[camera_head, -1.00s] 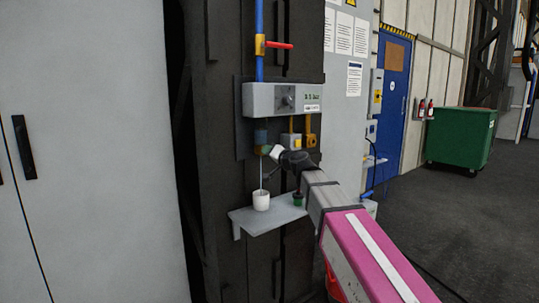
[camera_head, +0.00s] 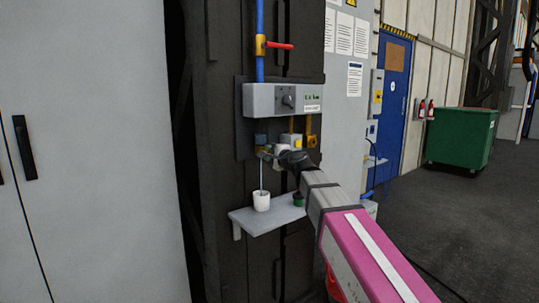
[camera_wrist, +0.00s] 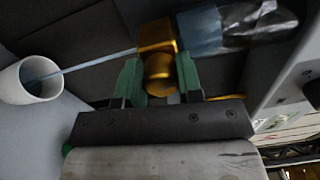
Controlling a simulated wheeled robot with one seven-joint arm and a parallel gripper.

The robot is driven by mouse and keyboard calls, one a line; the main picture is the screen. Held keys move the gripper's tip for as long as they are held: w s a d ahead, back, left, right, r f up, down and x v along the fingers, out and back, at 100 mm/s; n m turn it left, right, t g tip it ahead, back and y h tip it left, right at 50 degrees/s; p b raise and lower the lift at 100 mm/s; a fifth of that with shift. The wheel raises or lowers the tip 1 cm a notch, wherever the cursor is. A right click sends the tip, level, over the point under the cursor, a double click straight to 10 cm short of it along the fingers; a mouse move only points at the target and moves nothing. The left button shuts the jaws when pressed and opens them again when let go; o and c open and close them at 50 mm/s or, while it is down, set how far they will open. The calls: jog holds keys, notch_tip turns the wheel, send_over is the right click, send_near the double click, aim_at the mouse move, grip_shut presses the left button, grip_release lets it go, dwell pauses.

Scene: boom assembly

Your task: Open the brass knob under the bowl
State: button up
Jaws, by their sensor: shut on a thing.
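The brass knob (camera_wrist: 160,72) is between the two green fingers of my gripper (camera_wrist: 159,76), which are shut on it in the wrist view. A brass block (camera_wrist: 157,35) sits just above the knob. The bowl (camera_wrist: 200,30) beside the block holds blue liquid near the block and looks clear farther out. In the head view, the bowl (camera_head: 261,139) hangs under the grey regulator box, and my gripper (camera_head: 267,150) is just below it. The knob is hidden there. A thin pale blue line runs from the brass block to a white cup (camera_wrist: 37,80).
The cup (camera_head: 261,201) stands on a grey shelf (camera_head: 250,220) beside a small green-and-dark object (camera_head: 298,199). The grey regulator box (camera_head: 283,98) is above my gripper. A red-handled valve (camera_head: 278,45) is on the blue pipe higher up.

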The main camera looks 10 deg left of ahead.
jog(key=m, duration=0.4)
jog(key=shift+m, duration=2.2)
jog(key=o, duration=0.9)
jog(key=v, duration=1.1)
jog(key=shift+a+r, duration=0.1)
